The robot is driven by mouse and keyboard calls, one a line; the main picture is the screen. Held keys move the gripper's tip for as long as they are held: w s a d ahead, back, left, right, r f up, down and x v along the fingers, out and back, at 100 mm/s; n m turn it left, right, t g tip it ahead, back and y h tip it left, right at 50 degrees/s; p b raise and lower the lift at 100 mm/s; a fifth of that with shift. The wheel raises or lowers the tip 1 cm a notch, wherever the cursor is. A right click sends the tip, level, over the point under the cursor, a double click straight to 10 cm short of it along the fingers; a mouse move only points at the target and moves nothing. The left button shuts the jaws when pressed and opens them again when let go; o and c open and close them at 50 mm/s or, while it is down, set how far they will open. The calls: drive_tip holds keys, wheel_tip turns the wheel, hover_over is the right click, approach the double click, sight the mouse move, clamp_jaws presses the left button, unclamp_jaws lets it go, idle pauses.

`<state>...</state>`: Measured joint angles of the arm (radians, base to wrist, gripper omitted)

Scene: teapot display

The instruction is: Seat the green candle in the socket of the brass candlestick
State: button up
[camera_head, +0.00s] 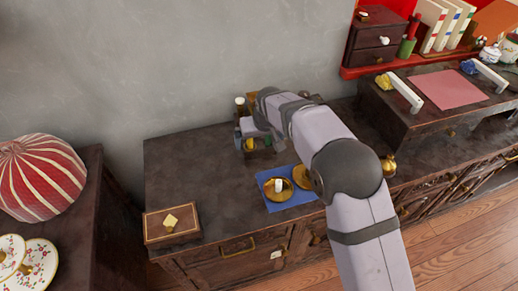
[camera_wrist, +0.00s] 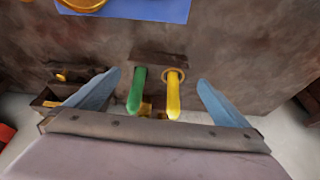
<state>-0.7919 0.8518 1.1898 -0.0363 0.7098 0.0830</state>
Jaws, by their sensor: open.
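The green candle (camera_wrist: 135,92) stands in a dark wooden holder (camera_wrist: 160,59) in the wrist view, beside a yellow candle (camera_wrist: 174,95). My gripper (camera_wrist: 159,77) is open, with one blue finger on the left of the green candle and one on the right of the yellow candle. Both candles lie between the fingers, with no clear contact. In the head view, a round brass candlestick (camera_head: 268,191) with a white upright piece stands on a blue mat (camera_head: 290,204). A second brass piece (camera_head: 301,177) is partly hidden by my arm. I cannot tell which has the empty socket.
A wooden box (camera_head: 171,224) with a pale yellow piece on top sits at the cabinet's front left. A brass vase (camera_head: 388,166) stands right of my arm. The cabinet top left of the mat (camera_head: 200,170) is clear. The grey wall (camera_head: 180,60) rises close behind.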

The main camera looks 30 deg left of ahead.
sight(259, 144)
drive_tip(key=shift+w+p+x, duration=0.2)
drive_tip(key=shift+p+x, duration=0.25)
drive_tip(key=shift+x, duration=1.4)
drive_tip(key=shift+w+p+x, duration=0.2)
drive_tip(key=shift+p+x, duration=0.2)
drive_tip(key=shift+x, duration=1.4)
drive_tip(key=shift+r, duration=0.1)
drive_tip(key=c, duration=1)
drive_tip(key=shift+r, duration=0.1)
drive_tip(key=shift+c, duration=0.4)
drive_tip(key=shift+r, duration=0.1)
